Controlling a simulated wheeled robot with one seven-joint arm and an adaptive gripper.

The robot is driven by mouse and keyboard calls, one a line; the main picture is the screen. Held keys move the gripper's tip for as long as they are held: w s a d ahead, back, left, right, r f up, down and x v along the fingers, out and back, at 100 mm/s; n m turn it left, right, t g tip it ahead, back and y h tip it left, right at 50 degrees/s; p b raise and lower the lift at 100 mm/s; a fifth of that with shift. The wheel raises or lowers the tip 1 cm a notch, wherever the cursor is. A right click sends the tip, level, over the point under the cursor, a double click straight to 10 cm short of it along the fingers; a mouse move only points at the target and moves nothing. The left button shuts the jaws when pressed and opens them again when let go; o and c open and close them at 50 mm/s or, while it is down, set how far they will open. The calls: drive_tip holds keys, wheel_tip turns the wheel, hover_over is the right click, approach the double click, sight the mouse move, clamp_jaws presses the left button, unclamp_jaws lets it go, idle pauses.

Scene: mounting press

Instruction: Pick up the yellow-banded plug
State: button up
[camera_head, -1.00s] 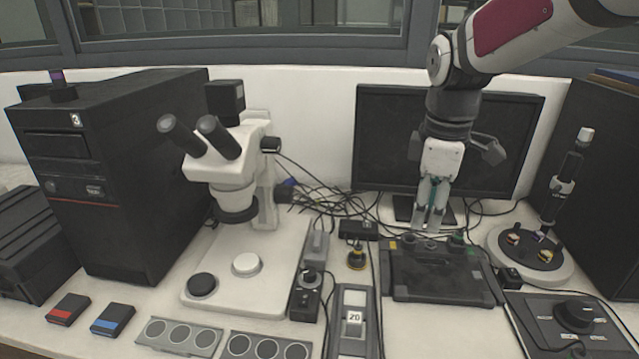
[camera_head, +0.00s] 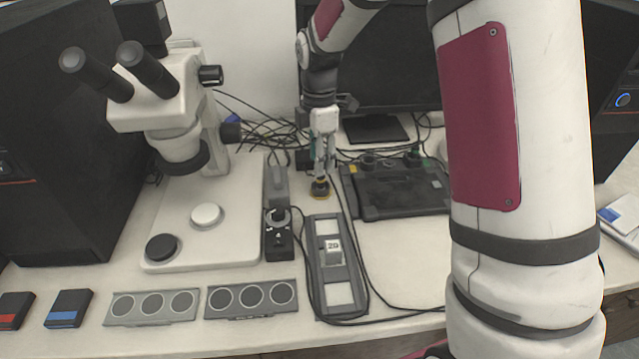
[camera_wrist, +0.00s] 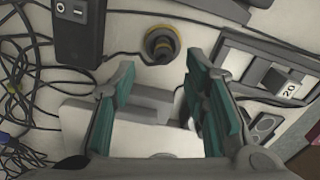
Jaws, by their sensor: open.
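The yellow-banded plug (camera_head: 320,187) stands on the white table, right of the microscope base and left of the black tray. It is a dark round knob with a yellow ring. In the wrist view the plug (camera_wrist: 160,43) shows from above, near the top middle, just beyond the gap between the fingers. My gripper (camera_head: 322,170) points down close over the plug in the head view. In the wrist view my gripper (camera_wrist: 158,85) has its two teal-padded fingers spread wide with nothing between them.
A grey holder marked 20 (camera_head: 333,279) and a small black control box (camera_head: 279,238) stand close by. The microscope (camera_head: 180,130) is to the left, the black tray (camera_head: 395,190) to the right. Loose cables (camera_head: 275,130) tangle behind. My arm covers the right side.

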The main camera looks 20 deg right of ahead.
sight(321, 184)
drive_tip(key=shift+s+d+f, duration=0.1)
drive_tip(key=shift+f, duration=1.35)
drive_tip(key=shift+s+d+f, duration=0.1)
drive_tip(key=shift+f, duration=1.35)
clamp_jaws()
